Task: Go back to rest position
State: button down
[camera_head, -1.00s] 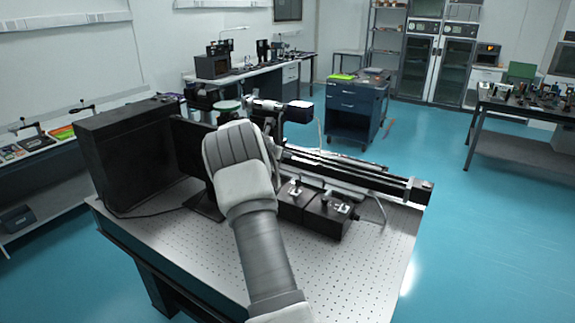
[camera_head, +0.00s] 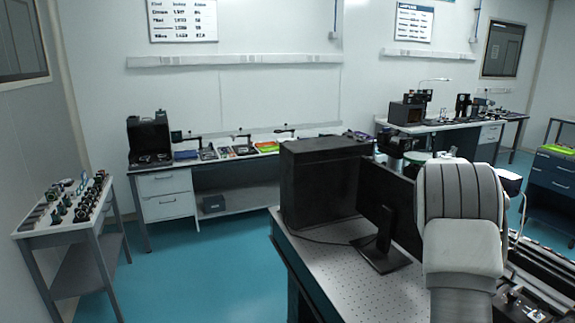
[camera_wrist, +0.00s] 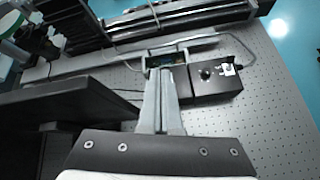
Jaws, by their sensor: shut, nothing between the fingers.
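My gripper (camera_wrist: 166,72) shows in the wrist view, with its two fingers together and nothing held. It is above the optical table (camera_wrist: 264,122), near a black control box (camera_wrist: 217,82) with a small silver fitting on top. I cannot tell the exact height of the fingertips over the table. In the head view my forearm stands at the right and hides the gripper. The optical table (camera_head: 322,262) shows there with a black monitor (camera_head: 377,215) and a large black case (camera_head: 318,185) on it.
A long black rail (camera_wrist: 170,18) runs across the table behind the gripper. The monitor's dark edge (camera_wrist: 60,108) is close at the left of the wrist view. A grey cart (camera_head: 40,228) with optics stands at far left. A wall bench (camera_head: 165,183) stands behind open blue floor (camera_head: 190,285).

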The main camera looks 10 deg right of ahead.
jog(key=s+a+r+m+t+y, duration=0.1)
jog(key=s+a+r+m+y, duration=0.15)
jog(key=s+a+m, duration=0.4)
jog(key=s+a+r+m+y, duration=0.1)
jog(key=s+a+r, duration=0.25)
jog(key=a, duration=0.65)
jog(key=s+a+r+m+t+y, duration=0.1)
jog(key=s+a+r+m+y, duration=0.2)
jog(key=a, duration=0.5)
jog(key=s+a+f+m+y, duration=0.1)
jog(key=s+a+m, duration=0.3)
jog(key=s+a, duration=0.5)
jog(key=s+a+f+m+y, duration=0.2)
jog(key=s+a+m+y, duration=0.1)
jog(key=s+a, duration=0.7)
jog(key=s, duration=0.2)
jog(key=shift+s+m, duration=0.3)
jog(key=shift+m, duration=0.05)
